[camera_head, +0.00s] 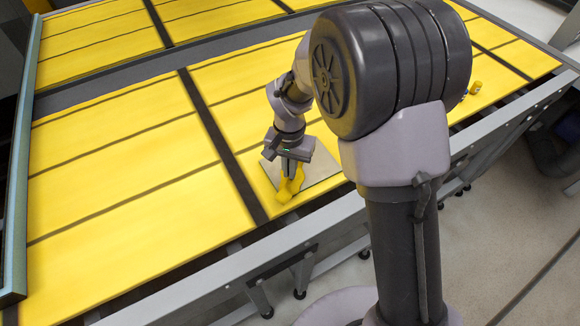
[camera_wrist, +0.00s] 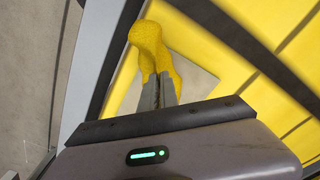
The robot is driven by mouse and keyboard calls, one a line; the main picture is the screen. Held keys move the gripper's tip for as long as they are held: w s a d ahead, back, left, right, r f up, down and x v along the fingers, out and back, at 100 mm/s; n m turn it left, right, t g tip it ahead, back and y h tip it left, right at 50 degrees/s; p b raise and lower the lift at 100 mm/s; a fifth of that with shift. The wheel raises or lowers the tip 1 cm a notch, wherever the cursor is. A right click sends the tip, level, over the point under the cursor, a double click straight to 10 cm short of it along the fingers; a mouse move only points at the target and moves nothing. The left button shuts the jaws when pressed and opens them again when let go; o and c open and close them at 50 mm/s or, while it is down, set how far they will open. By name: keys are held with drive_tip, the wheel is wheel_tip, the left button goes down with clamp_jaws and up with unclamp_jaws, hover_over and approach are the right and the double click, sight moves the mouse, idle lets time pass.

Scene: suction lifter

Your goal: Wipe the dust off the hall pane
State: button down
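The pane (camera_head: 322,170) is a flat grey sheet on the yellow tabletop near its front edge. Part of it also shows in the wrist view (camera_wrist: 198,76). My gripper (camera_head: 290,176) points down over the pane's left part. Its fingers are shut on a yellow cloth (camera_head: 285,191), a lumpy piece that also shows at the fingertips in the wrist view (camera_wrist: 147,38). The cloth is at the pane's front left edge; whether it touches the glass I cannot tell. My gripper hides part of the pane, and I cannot make out dust on it.
The large table (camera_head: 110,210) has yellow panels split by dark strips, with a grey rail (camera_head: 330,215) along its front. Small yellow items (camera_head: 475,87) lie to the right, partly behind my arm. The panels left of the pane are clear.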

sight(290, 184)
drive_tip(key=shift+f+b, duration=0.35)
drive_tip(key=shift+f, duration=0.5)
drive_tip(key=shift+r, duration=0.1)
drive_tip(key=c, duration=0.6)
unclamp_jaws()
drive_tip(key=shift+f+b, duration=0.75)
drive_tip(key=shift+f, duration=0.2)
drive_tip(key=shift+s, duration=0.1)
clamp_jaws()
drive_tip(key=shift+r+p, duration=0.35)
drive_tip(key=shift+p, duration=0.35)
